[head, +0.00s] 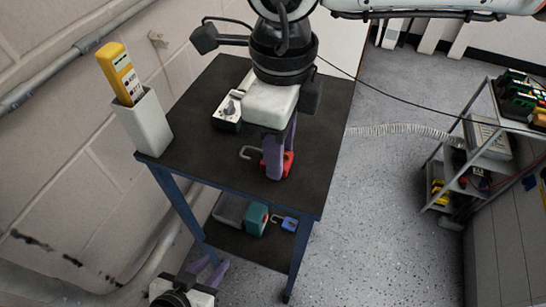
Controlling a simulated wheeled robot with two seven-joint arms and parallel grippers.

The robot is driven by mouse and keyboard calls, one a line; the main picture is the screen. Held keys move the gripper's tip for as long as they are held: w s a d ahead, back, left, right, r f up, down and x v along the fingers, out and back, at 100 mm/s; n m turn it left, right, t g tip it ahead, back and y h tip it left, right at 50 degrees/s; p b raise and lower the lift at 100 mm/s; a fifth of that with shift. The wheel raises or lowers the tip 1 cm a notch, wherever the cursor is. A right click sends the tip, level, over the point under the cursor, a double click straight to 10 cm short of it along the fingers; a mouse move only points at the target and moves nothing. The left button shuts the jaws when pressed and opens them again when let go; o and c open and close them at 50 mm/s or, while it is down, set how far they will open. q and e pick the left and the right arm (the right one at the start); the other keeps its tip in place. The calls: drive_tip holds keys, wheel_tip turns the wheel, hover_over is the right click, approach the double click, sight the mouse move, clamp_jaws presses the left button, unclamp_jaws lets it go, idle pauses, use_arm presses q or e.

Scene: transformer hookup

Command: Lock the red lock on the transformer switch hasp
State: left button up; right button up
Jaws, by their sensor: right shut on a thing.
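A red lock (288,166) is at the front part of the dark table top. Its grey shackle (247,153) sticks out to the left and looks like an open hook. My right gripper (275,172) reaches down from above with its purple fingers shut on the red lock. I cannot tell whether the lock touches the table. My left gripper (208,271) is low at the bottom edge, in front of the table, with its purple fingers apart and nothing between them. I cannot make out a transformer switch hasp for certain.
The table (205,165) stands against a block wall. A small box with a knob (229,110) and a white holder (147,122) with a yellow meter (119,72) stand on it. A blue padlock (290,224) lies on its lower shelf. A metal shelf rack (445,165) stands right, across open floor.

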drive_tip(key=shift+r+p, duration=0.75)
drive_tip(key=shift+r, duration=1.1)
drive_tip(key=shift+r+p, duration=0.3)
drive_tip(key=shift+r, duration=0.4)
